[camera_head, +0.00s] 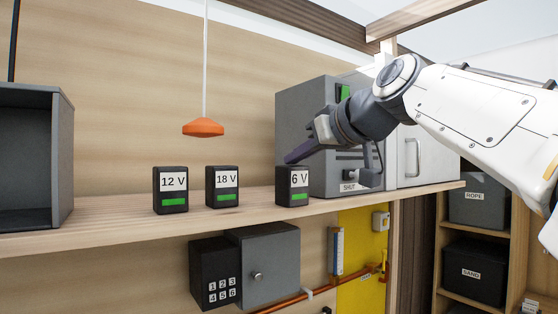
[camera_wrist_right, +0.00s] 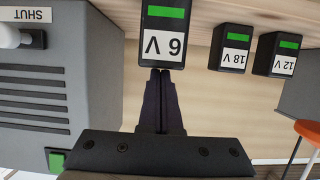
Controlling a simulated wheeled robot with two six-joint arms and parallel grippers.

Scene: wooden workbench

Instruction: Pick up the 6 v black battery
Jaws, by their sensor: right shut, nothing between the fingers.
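The black 6 V battery (camera_head: 292,186), with a white label and a green bar, stands upright on the wooden shelf. It also shows upside down at the top of the right wrist view (camera_wrist_right: 163,40). My right gripper (camera_head: 290,158) reaches in from the right, just above the battery. In the right wrist view its fingers (camera_wrist_right: 160,75) are together and empty, with their tips near the battery's label end. I cannot tell whether they touch it. My left gripper is not in view.
The 18 V battery (camera_head: 222,187) and the 12 V battery (camera_head: 170,190) stand to the left on the shelf (camera_head: 120,226). A grey machine box (camera_head: 300,110) with a SHUT label is close behind and right. An orange pendant (camera_head: 203,128) hangs above. An open grey box (camera_head: 66,150) stands at far left.

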